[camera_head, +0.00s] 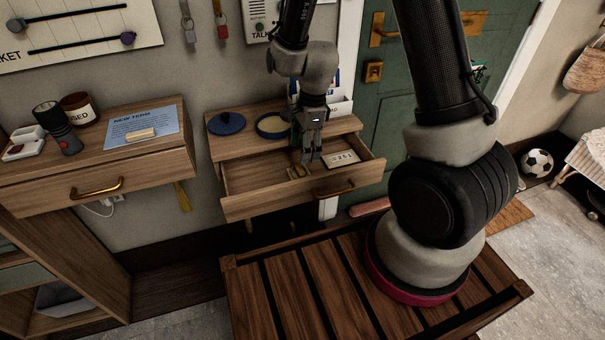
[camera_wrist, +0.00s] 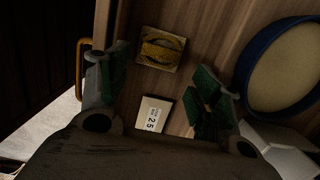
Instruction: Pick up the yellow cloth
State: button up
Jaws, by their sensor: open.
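A small square yellow-tan piece (camera_head: 298,172) lies in the open drawer (camera_head: 247,206). In the wrist view it (camera_wrist: 160,48) shows a yellow ring-like shape on top; I cannot tell whether it is the cloth. A narrow yellow strip (camera_head: 183,197) hangs below the left drawer unit, and its material is unclear. My gripper (camera_head: 309,156) points down over the open drawer, above and just right of the square piece. In the wrist view my gripper (camera_wrist: 160,88) is open, with nothing between its fingers. The square piece is beyond the fingertips, apart from them.
A number card (camera_head: 342,158) lies in the drawer to the right; it also shows in the wrist view (camera_wrist: 153,114). A blue-rimmed round dish (camera_head: 272,126) and a blue disc (camera_head: 226,123) stand on top. A slatted bench (camera_head: 300,290) is in front, a green door (camera_head: 400,80) behind.

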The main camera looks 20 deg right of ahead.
aim_at(300, 169)
jog(key=f, duration=0.2)
jog(key=a+f, duration=0.1)
jog(key=f, duration=0.4)
jog(key=shift+a, duration=0.15)
jog(key=c, duration=0.7)
